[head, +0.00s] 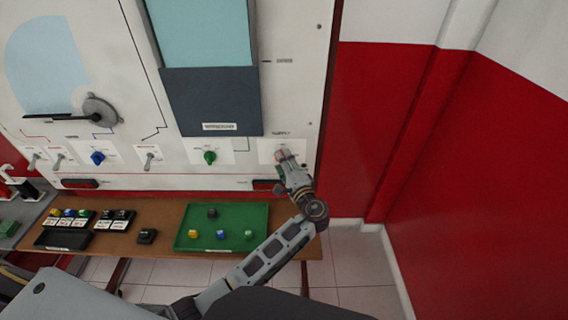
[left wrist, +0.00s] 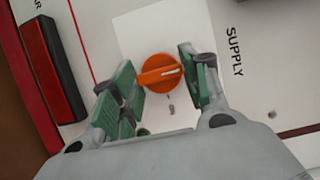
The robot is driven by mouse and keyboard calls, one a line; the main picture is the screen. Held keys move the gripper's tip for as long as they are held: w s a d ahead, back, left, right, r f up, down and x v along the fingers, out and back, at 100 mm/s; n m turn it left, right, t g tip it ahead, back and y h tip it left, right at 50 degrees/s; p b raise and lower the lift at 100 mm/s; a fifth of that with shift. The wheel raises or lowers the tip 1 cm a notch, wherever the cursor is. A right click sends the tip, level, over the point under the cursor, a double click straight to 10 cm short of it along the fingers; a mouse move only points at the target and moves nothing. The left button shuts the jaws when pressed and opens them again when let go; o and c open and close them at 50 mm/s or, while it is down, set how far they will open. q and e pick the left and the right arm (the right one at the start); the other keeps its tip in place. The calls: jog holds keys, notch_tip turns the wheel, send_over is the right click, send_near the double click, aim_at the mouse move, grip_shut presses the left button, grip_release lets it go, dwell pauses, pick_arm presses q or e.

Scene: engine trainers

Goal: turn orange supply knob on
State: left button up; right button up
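The orange supply knob (left wrist: 158,73) sits on a white plate on the panel in the left wrist view. Its white mark points right, toward the SUPPLY lettering. My left gripper (left wrist: 158,60) is open, with one green-padded finger on each side of the knob. I cannot tell whether either finger touches it. In the head view my left gripper (head: 284,160) is at the supply plate (head: 268,147) at the panel's lower right and mostly hides the knob. My right gripper is not in view.
A green knob (head: 210,157), a blue knob (head: 97,158) and toggle switches line the panel's lower edge. Below, a wooden bench (head: 160,212) holds a green tray (head: 222,243) with small coloured blocks. Red-and-white wall (head: 480,170) and clear floor lie to the right.

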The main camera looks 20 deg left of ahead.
pick_arm(q)
jog(key=c, duration=0.3)
jog(key=shift+f+m, duration=0.1)
jog(key=shift+m, duration=0.4)
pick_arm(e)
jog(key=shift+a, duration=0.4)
pick_arm(q)
jog(key=shift+s+a+f+m+t+h+p, duration=0.3)
jog(key=shift+m+t+h, duration=0.8)
jog(key=shift+m, duration=2.55)
jog(key=shift+w+d+r+m+t+h+p, duration=0.15)
jog(key=shift+m+t+h+p, duration=0.9)
jog(key=shift+m, duration=2.65)
jog(key=shift+a+f+m+t+h+b, duration=0.25)
jog(key=shift+m+t+h, duration=0.4)
jog(key=shift+m+t, duration=2)
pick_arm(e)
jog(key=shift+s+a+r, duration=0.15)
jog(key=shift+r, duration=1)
pick_arm(q)
jog(key=shift+m+g, duration=1)
